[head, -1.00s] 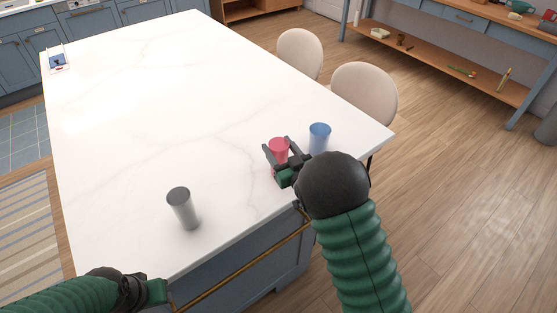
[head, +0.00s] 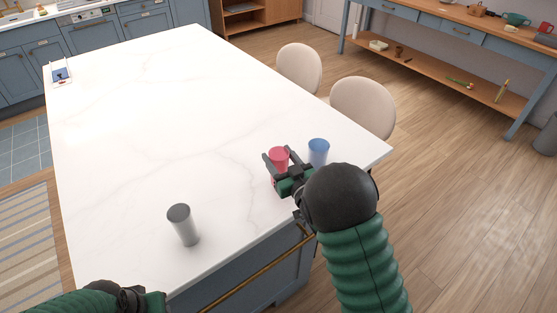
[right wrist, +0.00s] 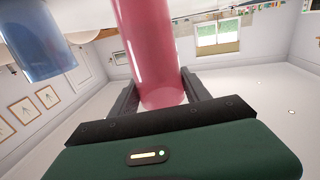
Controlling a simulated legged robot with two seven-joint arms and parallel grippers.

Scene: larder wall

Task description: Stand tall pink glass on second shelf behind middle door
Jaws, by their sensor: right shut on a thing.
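The tall pink glass (head: 278,157) is at the near right part of the white island top. My right gripper (head: 277,169) is shut on it. In the right wrist view the pink glass (right wrist: 150,50) lies between the two dark fingers (right wrist: 158,92). Whether the glass touches the top is hard to tell. My left gripper (head: 150,301) is low at the bottom left, by the island's near edge; its fingertips are not clear. No shelf behind a middle door shows in an identifiable way.
A blue glass (head: 318,152) stands just right of the pink one, close to my right gripper. A grey metal tumbler (head: 183,225) stands on the island top (head: 170,120) to the left. Two beige chairs (head: 362,105) stand beyond the right edge. The middle of the top is clear.

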